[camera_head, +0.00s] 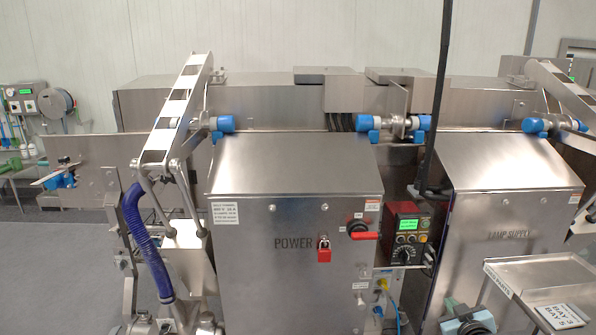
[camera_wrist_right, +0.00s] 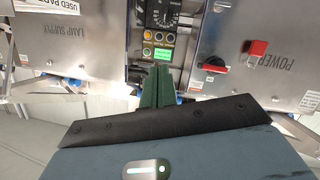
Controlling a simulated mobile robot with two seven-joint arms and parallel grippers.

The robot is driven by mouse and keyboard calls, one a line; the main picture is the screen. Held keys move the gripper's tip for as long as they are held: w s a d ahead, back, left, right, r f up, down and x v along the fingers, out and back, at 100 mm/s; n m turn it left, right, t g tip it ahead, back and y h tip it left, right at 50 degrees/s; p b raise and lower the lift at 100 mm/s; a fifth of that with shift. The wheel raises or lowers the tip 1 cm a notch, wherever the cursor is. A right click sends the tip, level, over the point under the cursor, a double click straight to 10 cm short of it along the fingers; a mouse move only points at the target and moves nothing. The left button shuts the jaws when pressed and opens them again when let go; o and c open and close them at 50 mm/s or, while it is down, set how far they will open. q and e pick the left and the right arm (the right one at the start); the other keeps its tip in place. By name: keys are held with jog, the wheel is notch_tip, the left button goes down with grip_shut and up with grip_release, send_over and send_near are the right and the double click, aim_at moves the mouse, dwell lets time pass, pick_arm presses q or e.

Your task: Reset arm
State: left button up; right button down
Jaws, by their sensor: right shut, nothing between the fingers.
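My right gripper (camera_head: 466,316) shows at the bottom edge of the head view, right of centre, in front of the lamp supply cabinet (camera_head: 510,190). In the right wrist view its green fingers (camera_wrist_right: 156,86) are together with nothing between them. They point toward the small control box (camera_wrist_right: 161,22) and are apart from it as far as I can tell. My left gripper is in neither view.
The power cabinet (camera_head: 290,195) carries a red padlock (camera_head: 323,250) and a red-handled switch (camera_head: 360,232). The control box (camera_head: 406,238) hangs between the cabinets. A used-parts tray (camera_head: 540,278) with bay plates (camera_head: 559,316) stands at lower right. A dark vertical pole (camera_head: 437,100) rises behind the gap.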

jog(key=s+a+f+g+y, duration=0.1)
jog(key=s+a+f+g, duration=0.1)
jog(key=s+a+f, duration=0.5)
jog(key=s+a+f+g+y, duration=0.1)
jog(key=s+a+f, duration=0.3)
jog(key=s+f, duration=0.8)
jog(key=s+a+g, duration=0.1)
jog(key=s+a, duration=0.2)
jog(key=s, duration=1)
jog(key=s+a+f+m+g+y, duration=0.1)
jog(key=s+a, duration=0.3)
jog(key=s, duration=0.9)
jog(key=shift+s+a+g+y, duration=0.2)
jog(key=shift+a+g+y, duration=0.1)
jog(key=shift+g, duration=0.4)
